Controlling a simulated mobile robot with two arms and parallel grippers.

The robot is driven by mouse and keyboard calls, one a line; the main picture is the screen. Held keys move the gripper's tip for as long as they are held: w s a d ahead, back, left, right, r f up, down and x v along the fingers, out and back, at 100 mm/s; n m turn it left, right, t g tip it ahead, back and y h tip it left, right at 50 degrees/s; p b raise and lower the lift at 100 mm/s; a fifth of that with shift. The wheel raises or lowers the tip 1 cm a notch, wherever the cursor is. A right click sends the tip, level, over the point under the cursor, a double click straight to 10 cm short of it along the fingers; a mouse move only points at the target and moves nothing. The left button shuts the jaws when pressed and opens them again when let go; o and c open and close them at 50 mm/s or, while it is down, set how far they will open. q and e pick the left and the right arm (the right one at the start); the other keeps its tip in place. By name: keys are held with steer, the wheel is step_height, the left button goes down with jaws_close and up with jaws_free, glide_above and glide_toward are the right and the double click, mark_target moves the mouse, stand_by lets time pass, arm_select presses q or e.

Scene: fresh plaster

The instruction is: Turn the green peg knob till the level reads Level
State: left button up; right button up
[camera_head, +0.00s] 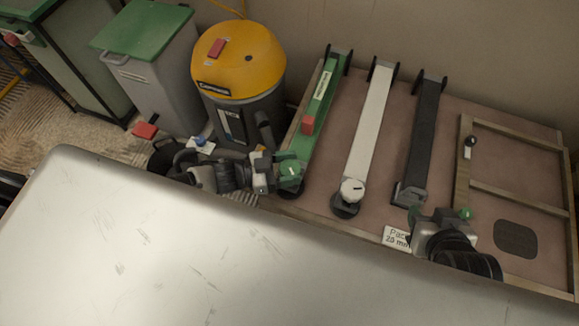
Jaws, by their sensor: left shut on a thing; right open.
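The green peg knob (291,169) is at the near end of a long green bar (303,140) lying on a brownish board. My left gripper (275,170) comes in from the left and is shut on this knob; its fingers hide part of it. A red block (308,125) sits on the green bar, and a pale label (322,84) shows near its far end. I cannot read a level indication anywhere. My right gripper (438,213) is open and empty, above the near right part of the board, below the black bar.
A white bar with a white knob (352,189) and a black bar (423,130) lie right of the green one. A yellow-topped vacuum (240,60) and grey bin (150,80) stand left.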

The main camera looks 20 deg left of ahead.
steer(key=shift+w, duration=0.1)
stand_by(0.3)
arm_select(q)
steer(key=o, duration=0.9)
arm_select(e)
steer(key=shift+r, duration=0.1)
arm_select(q)
steer(key=p+v, duration=0.1)
steer(key=v, duration=0.9)
steer(key=shift+s+a, duration=0.1)
steer(key=shift+a, duration=0.3)
arm_select(e)
steer(key=s+g, duration=0.1)
steer(key=s+d+f+g, duration=0.1)
steer(key=s+f+g, duration=0.1)
steer(key=s, duration=0.1)
steer(key=shift+d+h, duration=0.2)
steer(key=shift+h, duration=0.2)
